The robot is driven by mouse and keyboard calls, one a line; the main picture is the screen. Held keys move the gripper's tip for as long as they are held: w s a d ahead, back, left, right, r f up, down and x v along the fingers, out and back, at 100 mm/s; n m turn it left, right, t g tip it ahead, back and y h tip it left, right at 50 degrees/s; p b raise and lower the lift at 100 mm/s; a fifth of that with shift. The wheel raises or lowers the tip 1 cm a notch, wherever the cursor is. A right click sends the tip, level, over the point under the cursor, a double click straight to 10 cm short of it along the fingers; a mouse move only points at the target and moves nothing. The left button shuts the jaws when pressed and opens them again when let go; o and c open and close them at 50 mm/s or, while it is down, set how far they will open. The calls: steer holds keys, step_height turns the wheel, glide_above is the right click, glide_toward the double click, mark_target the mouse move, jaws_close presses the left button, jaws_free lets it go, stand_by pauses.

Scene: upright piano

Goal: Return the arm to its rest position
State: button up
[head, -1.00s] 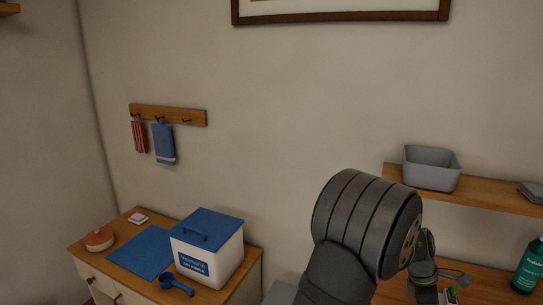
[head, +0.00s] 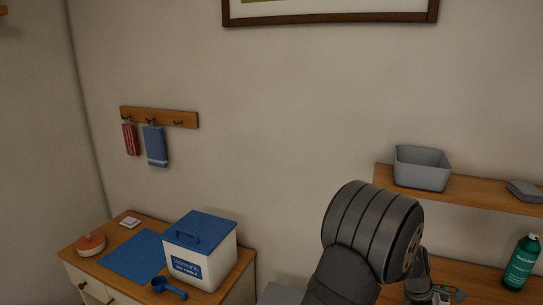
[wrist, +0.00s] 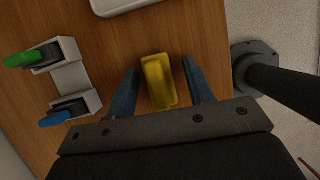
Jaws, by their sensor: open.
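My gripper (wrist: 159,67) shows in the wrist view with its two blue-grey fingers apart. A yellow block-like thing (wrist: 157,83) shows between the fingers, over the wooden top. Gaps show on both sides of it, and I cannot tell its height relative to the fingertips. In the head view my dark, ribbed arm is raised at the lower right. The gripper itself cannot be made out there.
The head view shows a shelf (head: 475,196) with a grey bin (head: 422,168), a green bottle (head: 521,262), and a lidded white box (head: 200,262) on a cabinet.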

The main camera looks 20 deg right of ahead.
step_height(320, 180, up, 5)
steer(key=shift+w+d+f, duration=0.1)
steer(key=shift+f, duration=0.1)
steer(key=s+a+r, duration=0.3)
steer(key=s+r, duration=0.4)
steer(key=s, duration=0.4)
steer(key=w+a+f+m, duration=0.1)
steer(key=w+a+f, duration=0.1)
steer(key=w, duration=0.5)
steer(key=w+a+f, duration=0.3)
steer(key=w+a, duration=0.1)
steer(key=w, duration=0.4)
steer(key=w+a+f+m, duration=0.1)
steer(key=w+a+f, duration=0.1)
steer(key=w, duration=0.6)
steer(key=shift+w+a+f+m+g+y, duration=0.1)
steer(key=shift+a+f+m+g+y, duration=0.1)
steer(key=shift+a, duration=0.2)
steer(key=shift+a+f+m+g+y, duration=0.1)
steer(key=shift+a+y, duration=0.1)
steer(key=shift+a, duration=0.15)
steer(key=w+a+f+m, duration=0.1)
steer(key=w+a+f, duration=0.2)
steer(key=w+a, duration=0.5)
steer(key=w+a+f+m+y, duration=0.1)
steer(key=w+a+f, duration=0.3)
steer(key=w+a, duration=0.4)
steer(key=shift+a+m, duration=0.7)
steer(key=shift+a, duration=1.45)
